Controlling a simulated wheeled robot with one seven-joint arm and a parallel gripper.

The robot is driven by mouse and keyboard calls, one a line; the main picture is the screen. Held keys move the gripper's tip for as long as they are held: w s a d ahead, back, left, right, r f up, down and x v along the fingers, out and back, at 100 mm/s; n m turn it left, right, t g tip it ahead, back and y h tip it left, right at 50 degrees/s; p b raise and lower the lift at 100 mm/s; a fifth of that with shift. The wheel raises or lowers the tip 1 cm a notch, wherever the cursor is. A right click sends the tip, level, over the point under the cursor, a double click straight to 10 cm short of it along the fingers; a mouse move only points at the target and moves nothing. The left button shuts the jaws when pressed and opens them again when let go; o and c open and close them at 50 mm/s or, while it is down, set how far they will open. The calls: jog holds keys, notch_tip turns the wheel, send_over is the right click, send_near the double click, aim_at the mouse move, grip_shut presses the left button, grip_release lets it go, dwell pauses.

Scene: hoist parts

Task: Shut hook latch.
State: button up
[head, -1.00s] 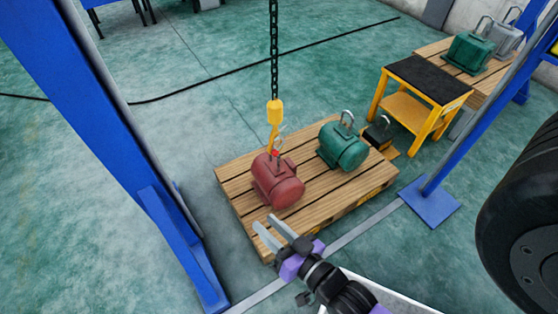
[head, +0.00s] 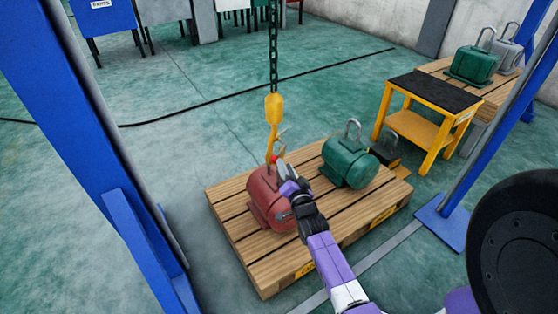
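A yellow hoist hook (head: 272,140) hangs from a dark chain over the red motor (head: 264,200), which stands on a wooden pallet. A small grey piece, perhaps the latch (head: 282,133), sticks out to the right of the hook. A red spot shows low on the hook, close to the motor's top. My gripper (head: 281,168) is at the lower part of the hook, just above the red motor. Its fingers are small and overlap the hook and the motor's lifting eye, so their opening and any contact cannot be made out.
A green motor (head: 349,164) with a lifting eye stands right of the red one on the pallet (head: 245,265). Blue posts (head: 95,130) rise on both sides. A yellow table (head: 432,95) stands at the back right. A dark wheel is at the right edge.

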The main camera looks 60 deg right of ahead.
aim_at(279, 154)
jog(key=shift+b+x, duration=3.8)
jog(key=shift+b, duration=1.6)
grip_shut()
jog(key=shift+a+f, duration=0.1)
jog(key=shift+f, duration=0.1)
